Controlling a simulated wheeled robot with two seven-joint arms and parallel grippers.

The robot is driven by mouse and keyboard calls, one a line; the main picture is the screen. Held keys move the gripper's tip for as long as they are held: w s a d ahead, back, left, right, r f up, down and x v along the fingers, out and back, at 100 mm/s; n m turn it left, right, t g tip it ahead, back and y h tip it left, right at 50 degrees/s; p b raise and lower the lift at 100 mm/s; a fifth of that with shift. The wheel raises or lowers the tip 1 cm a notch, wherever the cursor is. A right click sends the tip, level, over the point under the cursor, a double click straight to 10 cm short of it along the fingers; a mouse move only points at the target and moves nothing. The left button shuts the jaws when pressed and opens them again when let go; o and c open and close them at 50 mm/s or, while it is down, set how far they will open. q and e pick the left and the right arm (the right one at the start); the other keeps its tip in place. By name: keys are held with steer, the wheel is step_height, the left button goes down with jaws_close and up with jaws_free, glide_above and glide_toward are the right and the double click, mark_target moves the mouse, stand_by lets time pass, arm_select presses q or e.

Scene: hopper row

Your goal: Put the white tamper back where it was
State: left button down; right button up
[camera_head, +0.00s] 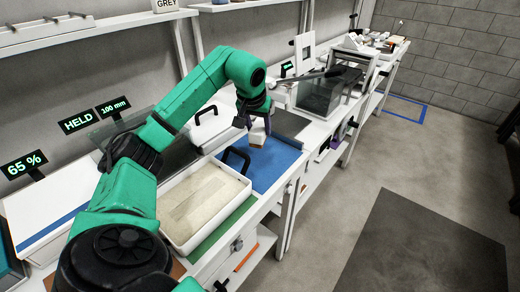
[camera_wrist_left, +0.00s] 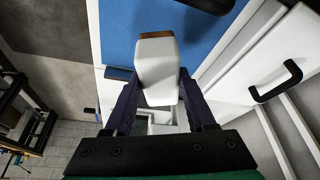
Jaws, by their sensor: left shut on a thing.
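My left gripper (camera_head: 257,130) is over the blue mat (camera_head: 280,168). It is shut on the white tamper (camera_wrist_left: 157,68), a pale block with a brown end that sits between the two fingers in the left wrist view. In the head view only the lower part of the tamper (camera_head: 256,140) shows below the fingers. The wrist view also shows the blue mat (camera_wrist_left: 205,45) behind the tamper. I cannot tell whether the tamper touches the mat. My right gripper is not in view.
A white tray (camera_head: 176,243) of pale material stands in front of the mat, with a black handle (camera_head: 236,158) at its far side. A clear-walled box (camera_head: 322,95) stands farther along the bench. Signs read "HELD" (camera_head: 78,121), "100 mm" (camera_head: 113,106) and "65 %" (camera_head: 23,164).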

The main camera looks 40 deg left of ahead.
arm_select(q)
step_height(320, 180, down, 7)
steer(key=shift+d+r, duration=0.1)
steer(key=shift+r, duration=0.05)
steer(key=shift+f, duration=0.35)
steer(key=shift+w, duration=0.1)
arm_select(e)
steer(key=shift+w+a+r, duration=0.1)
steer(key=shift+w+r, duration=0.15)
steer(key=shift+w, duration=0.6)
arm_select(q)
steer(key=shift+f, duration=0.1)
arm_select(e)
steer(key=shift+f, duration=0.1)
arm_select(q)
steer(key=shift+c, duration=1.1)
jaws_free()
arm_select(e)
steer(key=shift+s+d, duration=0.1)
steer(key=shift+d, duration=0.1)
